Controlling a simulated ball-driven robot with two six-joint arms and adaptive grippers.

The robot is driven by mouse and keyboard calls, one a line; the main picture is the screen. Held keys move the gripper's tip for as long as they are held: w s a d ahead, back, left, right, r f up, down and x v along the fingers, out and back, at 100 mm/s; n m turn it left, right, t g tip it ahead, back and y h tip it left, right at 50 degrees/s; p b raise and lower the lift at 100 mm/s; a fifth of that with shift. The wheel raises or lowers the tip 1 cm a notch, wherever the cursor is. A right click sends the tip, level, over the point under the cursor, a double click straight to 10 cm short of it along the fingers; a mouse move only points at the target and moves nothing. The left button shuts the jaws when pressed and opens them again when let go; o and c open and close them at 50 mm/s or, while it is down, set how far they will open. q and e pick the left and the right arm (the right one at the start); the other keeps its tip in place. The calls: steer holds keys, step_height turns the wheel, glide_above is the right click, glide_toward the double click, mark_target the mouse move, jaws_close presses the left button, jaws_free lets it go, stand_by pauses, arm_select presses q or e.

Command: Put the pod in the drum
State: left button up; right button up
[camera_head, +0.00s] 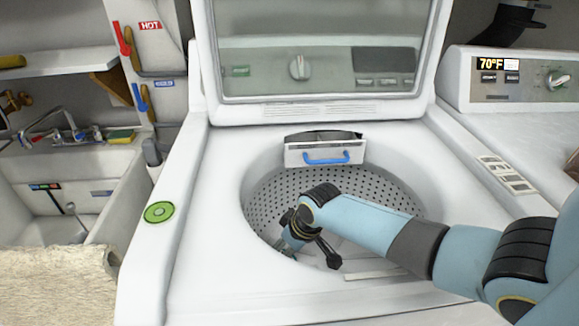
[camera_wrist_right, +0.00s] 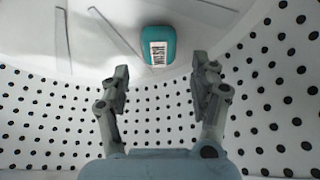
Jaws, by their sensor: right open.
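The drum (camera_head: 385,188) is the round, perforated tub of the open white washer. My right arm reaches over its front right rim, and my right gripper (camera_head: 312,252) is down inside it. In the wrist view the right gripper (camera_wrist_right: 160,70) is open, with nothing between its fingers. The pod (camera_wrist_right: 158,46), teal with a white barcode label, lies on the smooth white drum floor (camera_wrist_right: 205,25), just beyond the fingertips and apart from them. The pod cannot be made out in the head view. My left gripper is not in view.
The lid (camera_head: 320,50) stands open behind the drum. A drawer with a blue handle (camera_head: 326,158) sits at the drum's back rim. A sink (camera_head: 75,185) is on the left, and a second white machine (camera_head: 515,130) is on the right. Perforated walls surround the gripper.

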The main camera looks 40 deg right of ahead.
steer(key=p+v, duration=0.3)
steer(key=v, duration=1)
steer(key=shift+w, duration=0.2)
steer(key=shift+r, duration=0.1)
